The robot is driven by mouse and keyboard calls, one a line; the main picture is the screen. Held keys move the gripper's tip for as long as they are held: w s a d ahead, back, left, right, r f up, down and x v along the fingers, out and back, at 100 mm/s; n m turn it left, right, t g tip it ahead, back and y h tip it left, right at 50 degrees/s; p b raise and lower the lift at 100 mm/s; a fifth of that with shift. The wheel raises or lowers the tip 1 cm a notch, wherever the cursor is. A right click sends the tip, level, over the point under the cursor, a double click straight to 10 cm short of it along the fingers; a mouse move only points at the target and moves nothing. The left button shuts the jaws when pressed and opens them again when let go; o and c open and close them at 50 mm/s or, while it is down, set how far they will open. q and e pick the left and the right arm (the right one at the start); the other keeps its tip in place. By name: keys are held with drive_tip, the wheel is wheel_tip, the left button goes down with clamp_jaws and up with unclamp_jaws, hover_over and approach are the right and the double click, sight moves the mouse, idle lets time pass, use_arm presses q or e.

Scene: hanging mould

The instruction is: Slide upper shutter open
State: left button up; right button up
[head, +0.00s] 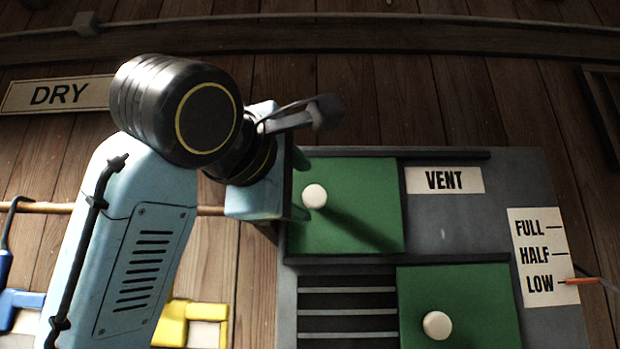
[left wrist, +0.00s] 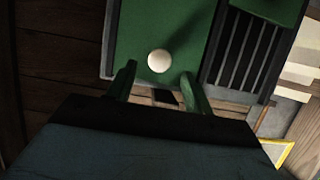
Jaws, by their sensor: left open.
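The upper shutter (head: 365,195) is a green panel at the left end of its track in the grey vent frame (head: 535,180). Its round white knob (head: 314,196) is near its left side; it also shows in the left wrist view (left wrist: 159,61). My left gripper (head: 303,187) is open and comes in from the left at the knob. In the left wrist view its green fingertips (left wrist: 158,75) are spread either side of the knob's line, with the knob just beyond the tips and apparently not gripped. My right gripper is not in view.
A lower green shutter (head: 480,290) with a white knob (head: 437,325) sits below right, beside dark slats (head: 346,310). Right of the upper shutter is bare grey panel with a VENT label (head: 445,180). An orange pointer (head: 590,281) is at LOW. A DRY sign (head: 60,94) hangs left.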

sight(313, 196)
use_arm(q)
drive_tip(key=p+x, duration=0.1)
drive_tip(key=x, duration=0.2)
drive_tip(key=shift+w+d+r, duration=0.1)
drive_tip(key=shift+w+d, duration=0.05)
drive_tip(key=shift+w, duration=0.35)
drive_tip(key=shift+w+d, duration=0.1)
drive_tip(key=shift+c, duration=0.3)
clamp_jaws()
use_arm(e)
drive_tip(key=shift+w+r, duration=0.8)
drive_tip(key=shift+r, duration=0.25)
